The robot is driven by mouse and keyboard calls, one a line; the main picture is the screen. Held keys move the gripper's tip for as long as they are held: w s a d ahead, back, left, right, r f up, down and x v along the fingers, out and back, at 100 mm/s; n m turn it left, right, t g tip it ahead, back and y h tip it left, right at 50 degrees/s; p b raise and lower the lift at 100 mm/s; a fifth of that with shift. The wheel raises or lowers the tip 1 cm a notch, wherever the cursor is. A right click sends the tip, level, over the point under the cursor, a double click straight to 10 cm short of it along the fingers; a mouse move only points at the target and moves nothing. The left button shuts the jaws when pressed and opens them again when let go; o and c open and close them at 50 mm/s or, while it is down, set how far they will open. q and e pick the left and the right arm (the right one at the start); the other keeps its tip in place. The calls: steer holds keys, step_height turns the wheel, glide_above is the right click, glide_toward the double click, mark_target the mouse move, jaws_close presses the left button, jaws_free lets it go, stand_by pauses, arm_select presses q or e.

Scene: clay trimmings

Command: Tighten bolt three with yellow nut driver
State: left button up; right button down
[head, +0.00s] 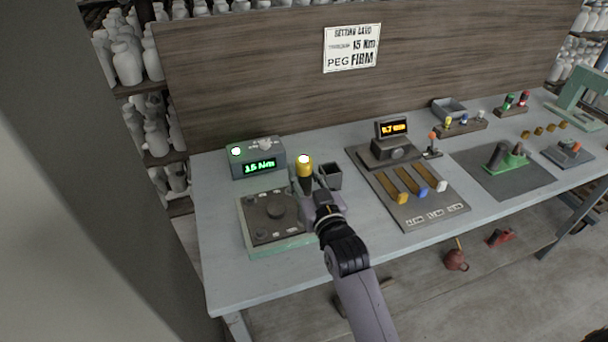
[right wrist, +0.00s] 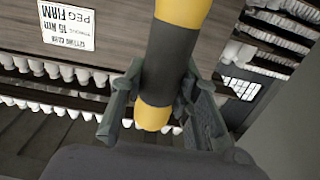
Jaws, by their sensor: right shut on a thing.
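The yellow nut driver (head: 304,163) stands roughly upright in my right gripper (head: 307,190), its yellow top showing above the fingers. In the right wrist view, the fingers of my right gripper (right wrist: 160,98) close on the dark band of the nut driver (right wrist: 168,62), which has yellow on both sides. A dark plate (head: 260,236) with a round central hub and several small bolts lies on a pale green base, just left of the gripper. The driver's lower end is hidden, and I cannot tell which bolt is number three. My left gripper is out of view.
A grey box (head: 257,157) behind the plate shows a green reading, about 15 Nm. A setting card (head: 352,48) hangs on the back panel. The table's front left (head: 232,290) is clear.

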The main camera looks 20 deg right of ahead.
steer(key=shift+s+f+b, duration=0.1)
steer(key=shift+f+b, duration=0.25)
steer(key=shift+f, duration=0.3)
stand_by(0.4)
steer(key=shift+f, duration=0.35)
stand_by(0.6)
steer(key=shift+f+p, duration=0.1)
steer(key=shift+p, duration=0.5)
stand_by(1.6)
stand_by(1.5)
